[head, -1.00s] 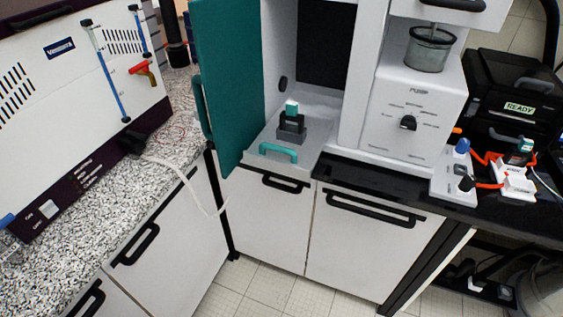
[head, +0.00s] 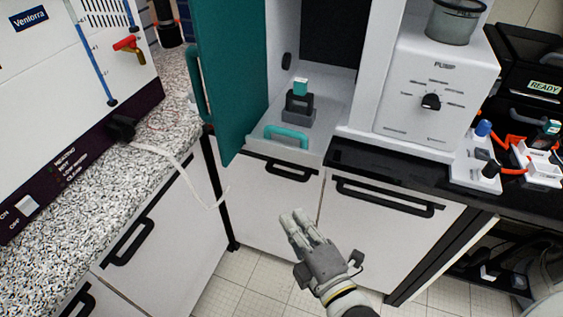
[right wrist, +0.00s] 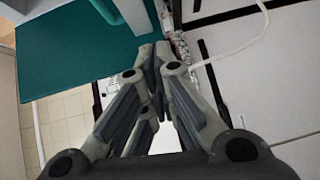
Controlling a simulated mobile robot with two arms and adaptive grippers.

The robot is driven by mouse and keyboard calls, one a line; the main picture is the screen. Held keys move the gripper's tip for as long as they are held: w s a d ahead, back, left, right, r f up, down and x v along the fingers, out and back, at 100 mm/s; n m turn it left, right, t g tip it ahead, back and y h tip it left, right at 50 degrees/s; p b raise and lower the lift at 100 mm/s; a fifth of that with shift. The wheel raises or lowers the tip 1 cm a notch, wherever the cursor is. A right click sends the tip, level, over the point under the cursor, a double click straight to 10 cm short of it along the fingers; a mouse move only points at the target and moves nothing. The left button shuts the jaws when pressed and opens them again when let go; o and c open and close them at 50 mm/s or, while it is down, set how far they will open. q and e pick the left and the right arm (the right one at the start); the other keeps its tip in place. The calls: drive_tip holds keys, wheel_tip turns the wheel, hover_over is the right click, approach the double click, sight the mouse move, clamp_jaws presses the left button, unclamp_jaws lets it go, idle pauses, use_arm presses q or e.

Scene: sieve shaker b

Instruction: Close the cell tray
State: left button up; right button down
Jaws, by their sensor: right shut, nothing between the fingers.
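The cell tray (head: 258,143) is a pale grey tray pulled out at the front of the white cabinet with the open teal door. It has a teal handle (head: 287,136) at its front and a dark grey holder with a teal-topped cell (head: 300,99) on it. My right gripper (head: 298,219) is below and in front of the tray, apart from it, before the white cupboard doors. In the right wrist view its fingers (right wrist: 152,60) are together with nothing between them. The tray does not show clearly there. My left gripper is not in view.
The teal door (head: 222,75) stands open left of the tray; it also fills the upper left of the right wrist view (right wrist: 70,50). A white shaker unit (head: 440,95) stands to the right. A speckled counter (head: 95,200) with a white cable lies left.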

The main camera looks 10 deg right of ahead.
wheel_tip(320, 180, up, 3)
drive_tip(key=p, duration=0.2)
approach(281, 149)
drive_tip(key=w+a, duration=0.2)
drive_tip(key=a, duration=0.2)
drive_tip(key=w+d, duration=0.1)
drive_tip(key=w+d+f+p, duration=0.1)
drive_tip(key=w, duration=0.1)
drive_tip(key=shift+w+n+t, duration=0.1)
drive_tip(key=shift+n+t, duration=0.2)
drive_tip(key=shift+t, duration=0.1)
drive_tip(key=shift+w+d+r, duration=0.1)
drive_tip(key=shift+w+d, duration=0.2)
drive_tip(key=shift+w, duration=0.15)
drive_tip(key=w+d+b, duration=0.1)
drive_tip(key=w+d, duration=0.2)
drive_tip(key=w, duration=0.2)
drive_tip(key=w+d, duration=0.4)
drive_tip(key=w, duration=0.2)
drive_tip(key=w+d+b, duration=0.1)
drive_tip(key=w+d, duration=0.3)
drive_tip(key=w, duration=0.2)
drive_tip(key=shift+d+b, duration=0.25)
drive_tip(key=shift+b, duration=0.05)
drive_tip(key=shift+w+d, duration=0.1)
drive_tip(key=shift+w, duration=0.05)
drive_tip(key=shift+r, duration=0.1)
